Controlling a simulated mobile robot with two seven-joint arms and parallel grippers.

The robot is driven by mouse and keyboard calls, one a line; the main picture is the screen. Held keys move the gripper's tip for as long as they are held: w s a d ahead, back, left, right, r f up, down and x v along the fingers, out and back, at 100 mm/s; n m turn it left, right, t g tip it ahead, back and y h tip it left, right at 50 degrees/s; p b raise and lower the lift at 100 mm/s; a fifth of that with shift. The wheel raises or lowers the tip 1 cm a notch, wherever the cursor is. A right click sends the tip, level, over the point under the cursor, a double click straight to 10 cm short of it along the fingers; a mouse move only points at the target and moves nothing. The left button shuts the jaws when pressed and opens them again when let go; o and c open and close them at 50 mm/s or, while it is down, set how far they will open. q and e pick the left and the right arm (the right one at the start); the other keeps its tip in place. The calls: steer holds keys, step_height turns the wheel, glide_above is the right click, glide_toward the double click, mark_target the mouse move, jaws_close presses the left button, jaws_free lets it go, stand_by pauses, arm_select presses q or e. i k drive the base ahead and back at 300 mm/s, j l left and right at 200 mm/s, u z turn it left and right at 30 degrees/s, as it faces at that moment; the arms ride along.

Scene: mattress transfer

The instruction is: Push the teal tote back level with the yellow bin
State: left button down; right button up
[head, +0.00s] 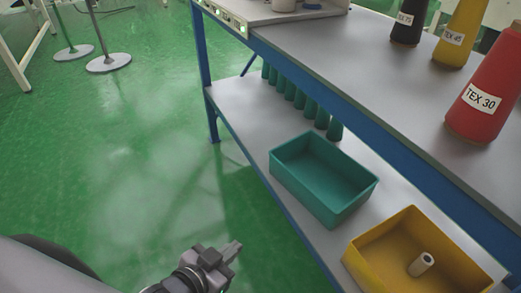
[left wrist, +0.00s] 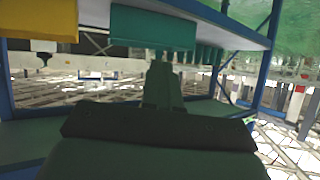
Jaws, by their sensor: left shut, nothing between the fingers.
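The teal tote (head: 300,187) is an empty open box on the lower shelf, set between green cones and the yellow bin (head: 365,262). Its near side looks turned a little against the shelf's front edge; I cannot tell exactly how far it stands from level with the bin. The yellow bin holds a small pale spool (head: 421,265). My left gripper (head: 236,247) is shut and empty, out in front of the shelf and apart from the tote. In the left wrist view its fingers (left wrist: 162,82) point toward the tote (left wrist: 153,28), with the yellow bin (left wrist: 40,20) at the upper left. My right gripper is not in view.
The lower shelf (head: 235,108) lies under a grey tabletop (head: 340,60) with a blue frame that limits the height above the tote. Several green cones (head: 305,103) stand behind the tote. Labelled thread cones (head: 483,102) stand on top.

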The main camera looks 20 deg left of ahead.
mark_target(330, 184)
steer(key=i+j, duration=0.15)
steer(key=j, duration=0.2)
steer(key=i+j, duration=0.2)
steer(key=j, duration=0.15)
steer(key=i+j, duration=0.15)
steer(key=j, duration=0.2)
steer(key=i+j, duration=0.2)
steer(key=j, duration=0.15)
steer(key=i+j, duration=0.15)
steer(key=j, duration=0.2)
steer(key=i+j, duration=0.2)
steer(key=j, duration=0.15)
steer(key=i+j+z, duration=0.1)
steer(key=j, duration=0.25)
steer(key=i+j+z, duration=0.1)
steer(key=j, duration=0.25)
steer(key=l+z, duration=0.1)
steer(key=z, duration=0.65)
steer(key=i+l+z, duration=0.1)
steer(key=z, duration=0.3)
steer(key=i+l+z, duration=0.1)
steer(key=l, duration=0.35)
